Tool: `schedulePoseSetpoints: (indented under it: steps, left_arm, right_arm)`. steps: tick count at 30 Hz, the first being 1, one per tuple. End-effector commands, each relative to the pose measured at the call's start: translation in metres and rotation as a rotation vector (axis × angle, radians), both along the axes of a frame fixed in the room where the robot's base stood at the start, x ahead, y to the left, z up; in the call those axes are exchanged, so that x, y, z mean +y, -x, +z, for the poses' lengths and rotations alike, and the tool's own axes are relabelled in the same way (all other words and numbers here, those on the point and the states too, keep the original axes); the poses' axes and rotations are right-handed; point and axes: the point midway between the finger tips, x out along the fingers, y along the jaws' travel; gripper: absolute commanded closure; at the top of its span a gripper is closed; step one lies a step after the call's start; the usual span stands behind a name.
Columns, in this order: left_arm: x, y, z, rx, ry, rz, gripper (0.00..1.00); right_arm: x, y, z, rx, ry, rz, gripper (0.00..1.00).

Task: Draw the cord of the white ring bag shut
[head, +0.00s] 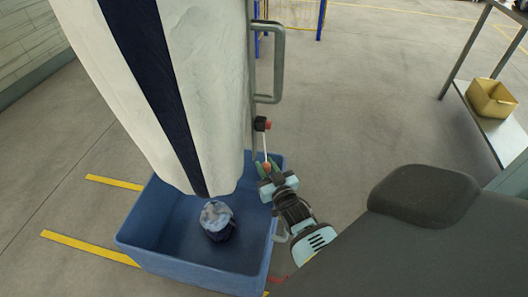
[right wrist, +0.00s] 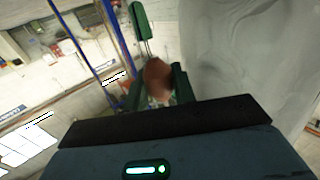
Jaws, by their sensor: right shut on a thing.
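The white bag (head: 205,80) with a dark navy stripe hangs large in the head view, its lower end over a blue bin. A thin pale cord (head: 265,145) runs down beside its right edge, from a red and black piece (head: 262,124) to an orange-brown knob (head: 266,167). My right gripper (head: 267,172) is shut on this knob. In the right wrist view the knob (right wrist: 157,78) sits between the dark green fingers, and the pale bag (right wrist: 240,50) fills the right side. The bag's top is out of view. My left gripper is not in view.
The blue bin (head: 190,272) stands under the bag, with a blue and white bundle (head: 217,221) inside. A grey metal handle (head: 278,65) is right of the bag. A metal shelf (head: 490,125) with a yellow box (head: 490,99) stands far right. Open floor lies between.

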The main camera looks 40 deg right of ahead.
Motion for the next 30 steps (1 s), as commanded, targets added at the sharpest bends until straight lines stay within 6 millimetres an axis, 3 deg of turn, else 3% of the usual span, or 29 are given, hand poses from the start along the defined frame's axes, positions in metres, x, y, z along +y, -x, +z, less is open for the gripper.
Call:
schedulePoseSetpoints:
  steps: [1,13,14,18,30]
  left_arm:
    - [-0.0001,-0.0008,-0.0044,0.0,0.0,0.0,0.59]
    - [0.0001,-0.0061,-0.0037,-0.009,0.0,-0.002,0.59]
    - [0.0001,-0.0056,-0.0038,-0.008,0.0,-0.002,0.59]
    - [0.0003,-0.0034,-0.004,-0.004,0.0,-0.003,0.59]
    - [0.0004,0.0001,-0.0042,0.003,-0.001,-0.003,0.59]
  right_arm:
    - [0.0006,0.0026,-0.0127,0.018,-0.004,0.0,1.0]
    - [0.0008,0.0025,-0.0144,0.018,-0.004,-0.001,1.0]
    - [0.0007,0.0026,-0.0145,0.018,-0.004,-0.001,0.7]
    - [0.0004,0.0017,-0.0122,0.013,-0.003,-0.001,0.53]
    - [-0.0002,0.0006,-0.0086,0.004,-0.001,0.0,0.53]
